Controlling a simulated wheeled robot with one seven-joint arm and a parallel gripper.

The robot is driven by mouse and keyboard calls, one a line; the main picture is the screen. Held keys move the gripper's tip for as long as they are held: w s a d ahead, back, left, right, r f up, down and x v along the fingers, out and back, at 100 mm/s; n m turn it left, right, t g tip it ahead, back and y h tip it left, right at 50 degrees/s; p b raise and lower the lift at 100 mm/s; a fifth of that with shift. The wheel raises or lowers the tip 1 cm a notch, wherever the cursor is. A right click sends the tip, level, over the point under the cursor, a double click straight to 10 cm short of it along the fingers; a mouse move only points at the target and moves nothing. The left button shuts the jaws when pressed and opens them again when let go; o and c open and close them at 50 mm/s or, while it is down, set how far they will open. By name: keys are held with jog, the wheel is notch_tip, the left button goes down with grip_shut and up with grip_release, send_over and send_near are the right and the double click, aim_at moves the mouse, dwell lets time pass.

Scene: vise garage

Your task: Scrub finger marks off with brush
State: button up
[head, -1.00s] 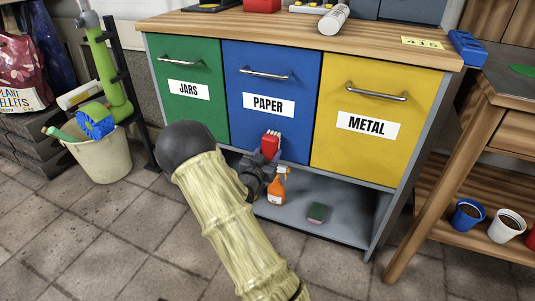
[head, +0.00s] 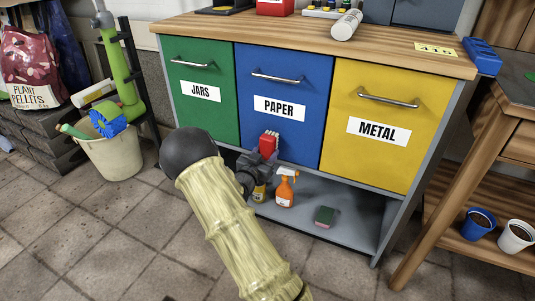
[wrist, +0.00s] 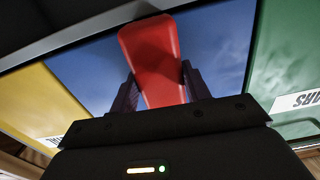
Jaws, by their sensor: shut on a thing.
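The red brush (head: 268,143) is held in front of the lower part of the blue PAPER drawer (head: 312,135). My gripper (head: 262,158) is shut on it. In the wrist view the red brush (wrist: 152,55) stands up between the two dark fingers of my gripper (wrist: 158,85), with the blue front (wrist: 85,70) behind it. I cannot tell whether the brush touches the drawer. I cannot make out clear finger marks on the drawer; my gripper and arm hide part of its lower left.
A green JARS drawer (head: 203,72) and a yellow METAL drawer (head: 385,155) flank it. An orange spray bottle (head: 285,190) and a sponge (head: 324,216) stand on the open shelf (head: 345,225) below. A bucket (head: 112,157) stands left; a wooden bench (head: 505,130) stands right.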

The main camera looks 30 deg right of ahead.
jog(key=shift+w+d+r+p, duration=0.1)
jog(key=shift+d+r+p, duration=0.05)
jog(key=shift+r+p, duration=0.55)
jog(key=shift+r, duration=0.1)
jog(key=shift+d, duration=0.15)
jog(key=shift+s+d, duration=0.4)
jog(key=shift+s, duration=0.2)
jog(key=shift+s+d, duration=0.35)
jog(key=shift+s, duration=0.2)
jog(key=shift+s+d, duration=0.7)
jog(key=shift+s, duration=0.05)
jog(key=shift+c, duration=0.9)
jog(key=shift+a, duration=0.15)
jog(key=shift+w+a, duration=0.1)
jog(key=shift+w, duration=0.05)
